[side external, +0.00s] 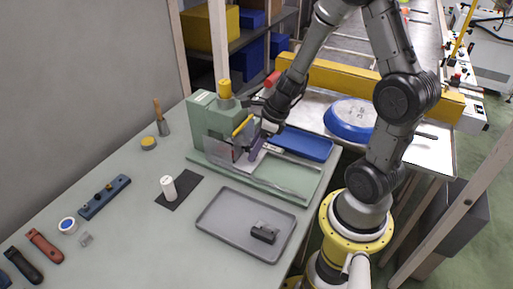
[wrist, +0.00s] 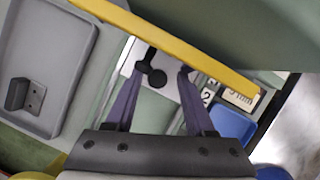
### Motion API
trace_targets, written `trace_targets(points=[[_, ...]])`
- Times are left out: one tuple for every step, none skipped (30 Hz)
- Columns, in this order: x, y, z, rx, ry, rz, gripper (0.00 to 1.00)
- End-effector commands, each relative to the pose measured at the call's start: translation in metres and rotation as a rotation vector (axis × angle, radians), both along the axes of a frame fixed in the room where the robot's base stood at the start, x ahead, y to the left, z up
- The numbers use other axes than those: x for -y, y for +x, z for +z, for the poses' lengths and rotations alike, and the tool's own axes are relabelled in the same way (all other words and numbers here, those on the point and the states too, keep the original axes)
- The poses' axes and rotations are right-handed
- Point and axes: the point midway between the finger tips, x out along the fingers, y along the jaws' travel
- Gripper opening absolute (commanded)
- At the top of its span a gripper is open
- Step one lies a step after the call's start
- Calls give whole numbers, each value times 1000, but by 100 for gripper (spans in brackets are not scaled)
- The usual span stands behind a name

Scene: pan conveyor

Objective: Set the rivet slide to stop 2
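The green riveting press (side external: 213,122) stands at the back of the bench, with a yellow lever (side external: 243,125) at its front. My gripper (side external: 256,147) is low at the press, on its right side. In the wrist view, a black knob (wrist: 156,77) sits on a pale metal plate, probably the rivet slide (wrist: 134,58). My gripper (wrist: 162,73) has its purple fingers apart, one on each side of the knob; contact is not clear. A label "2" (wrist: 206,96) lies just right of the right finger. A yellow bar (wrist: 200,60) crosses in front and hides part of the plate.
A blue tray (side external: 302,143) lies right of my gripper, and a blue pan (side external: 350,118) beyond it. A grey tray (side external: 225,230) with a dark bracket (side external: 264,232) is nearer. A white cylinder (side external: 168,188) stands on a dark mat. Tools lie at the left.

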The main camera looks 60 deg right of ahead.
Motion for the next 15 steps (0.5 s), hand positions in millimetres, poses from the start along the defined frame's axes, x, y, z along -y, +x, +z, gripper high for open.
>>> trace_targets(points=[[0, 0, 0, -1, 0, 0, 62], [0, 0, 0, -1, 0, 0, 62], [0, -1, 0, -1, 0, 0, 62], [0, -1, 0, -1, 0, 0, 62], [0, -1, 0, -1, 0, 0, 62], [0, -1, 0, -2, 0, 0, 62], [0, -1, 0, -2, 0, 0, 62], [0, -1, 0, -2, 0, 0, 62], [0, -2, 0, -2, 0, 0, 62], [0, -2, 1, -2, 0, 0, 62], [0, -2, 2, -1, 0, 0, 62], [1, -3, 4, -1, -1, 1, 62], [1, -3, 6, 0, 0, 1, 62], [1, -4, 9, 0, 1, 0, 62], [2, -5, 13, 1, 0, 1, 62]])
